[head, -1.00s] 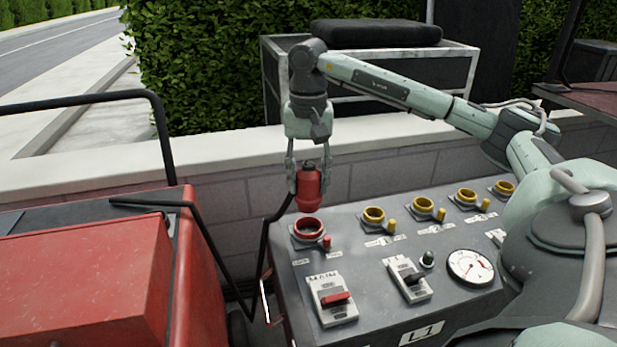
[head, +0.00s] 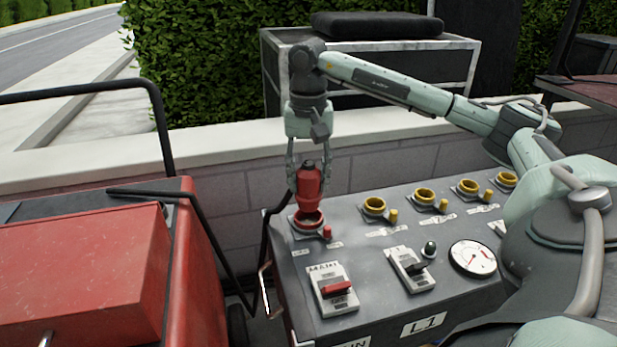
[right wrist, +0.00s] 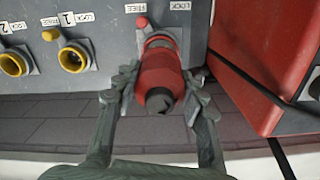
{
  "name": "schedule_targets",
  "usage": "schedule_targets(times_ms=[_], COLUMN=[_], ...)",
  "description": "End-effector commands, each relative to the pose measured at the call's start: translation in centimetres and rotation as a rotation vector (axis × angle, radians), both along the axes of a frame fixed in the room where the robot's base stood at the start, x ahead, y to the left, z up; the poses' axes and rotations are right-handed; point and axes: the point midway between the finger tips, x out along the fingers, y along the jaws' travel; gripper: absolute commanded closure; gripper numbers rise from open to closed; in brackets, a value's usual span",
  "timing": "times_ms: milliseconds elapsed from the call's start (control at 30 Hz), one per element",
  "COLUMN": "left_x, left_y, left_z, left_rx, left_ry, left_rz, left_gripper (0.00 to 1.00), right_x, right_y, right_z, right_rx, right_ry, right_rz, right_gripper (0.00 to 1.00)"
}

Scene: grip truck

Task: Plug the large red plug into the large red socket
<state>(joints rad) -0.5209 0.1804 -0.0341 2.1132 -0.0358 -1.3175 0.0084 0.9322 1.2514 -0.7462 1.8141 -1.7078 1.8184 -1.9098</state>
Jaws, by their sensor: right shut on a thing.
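My right gripper (head: 308,172) is shut on the large red plug (head: 309,188) and holds it upright from above. The plug's lower end is at the large red socket (head: 308,222) at the left end of the grey panel. In the head view it overlaps the socket's ring; I cannot tell how deep it sits. The right wrist view shows the plug (right wrist: 162,75) between both fingers (right wrist: 155,92), in line with the socket (right wrist: 158,40), whose mouth is mostly hidden. A small red knob (head: 327,232) stands beside the socket. My left gripper is not in view.
The grey panel (head: 375,270) carries several yellow sockets (head: 375,207), a red switch (head: 337,287), a grey switch (head: 413,268) and a gauge (head: 472,258). A red machine (head: 80,275) with a black rail stands to the left. A low wall (head: 225,215) runs behind.

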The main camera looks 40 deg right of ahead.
Motion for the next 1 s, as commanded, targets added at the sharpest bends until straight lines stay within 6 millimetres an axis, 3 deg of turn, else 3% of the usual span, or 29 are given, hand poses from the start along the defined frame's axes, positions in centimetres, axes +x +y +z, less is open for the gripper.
schedule_targets(times_ms=[1000], left_x=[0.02], left_y=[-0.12], left_z=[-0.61], left_rx=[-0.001], left_ry=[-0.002], left_rz=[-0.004], left_gripper=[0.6], right_x=[-0.02], right_y=[0.06], right_z=[-0.92], right_rx=[0.0], right_ry=[-0.001], right_rz=[0.0], right_gripper=[0.98])
